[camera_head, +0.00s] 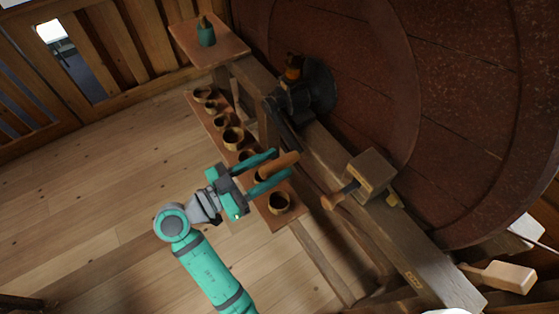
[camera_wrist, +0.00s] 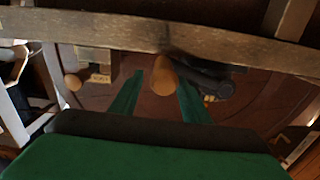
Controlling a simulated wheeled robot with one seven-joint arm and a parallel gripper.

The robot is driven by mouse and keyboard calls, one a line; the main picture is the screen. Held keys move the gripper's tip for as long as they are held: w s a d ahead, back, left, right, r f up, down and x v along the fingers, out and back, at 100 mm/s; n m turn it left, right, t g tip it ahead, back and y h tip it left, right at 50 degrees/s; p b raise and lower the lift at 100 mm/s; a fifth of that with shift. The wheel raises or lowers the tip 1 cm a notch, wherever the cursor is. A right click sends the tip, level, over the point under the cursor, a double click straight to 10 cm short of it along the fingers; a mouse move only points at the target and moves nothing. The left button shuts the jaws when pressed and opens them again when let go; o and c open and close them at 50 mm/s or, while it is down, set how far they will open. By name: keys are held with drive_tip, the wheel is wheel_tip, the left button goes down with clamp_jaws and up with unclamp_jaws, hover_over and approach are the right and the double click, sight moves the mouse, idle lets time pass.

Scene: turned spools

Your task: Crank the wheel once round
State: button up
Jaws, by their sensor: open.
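The big reddish-brown wooden wheel (camera_head: 460,70) stands at the right in the head view; part of it shows in the wrist view (camera_wrist: 110,92). A dark hub (camera_head: 312,88) sits at its middle, and a dark crank arm (camera_head: 284,127) runs down from it. The tan wooden crank handle (camera_head: 278,166) sticks out from the arm's lower end. My gripper (camera_head: 283,163) is open, its two green fingers on either side of the handle. In the wrist view the handle (camera_wrist: 163,74) shows between the fingers, nearer the right one. Contact cannot be told.
A heavy wooden beam (camera_head: 430,262) crosses in front of the wheel, with a wooden block (camera_head: 371,172) and a knobbed handle (camera_head: 333,200) on it. A low shelf (camera_head: 286,219) holds several small bowls under my gripper. A potted plant (camera_head: 206,36) stands at the back. The floor at left is clear.

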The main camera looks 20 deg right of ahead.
sight(284, 163)
drive_tip(key=v, duration=0.8)
drive_tip(key=shift+a, duration=0.2)
drive_tip(key=shift+s, duration=0.1)
drive_tip(key=shift+n, duration=0.3)
drive_tip(key=x, duration=0.4)
drive_tip(key=f+x, duration=0.1)
drive_tip(key=x, duration=0.7)
drive_tip(key=shift+w+f, duration=0.25)
drive_tip(key=shift+f, duration=0.15)
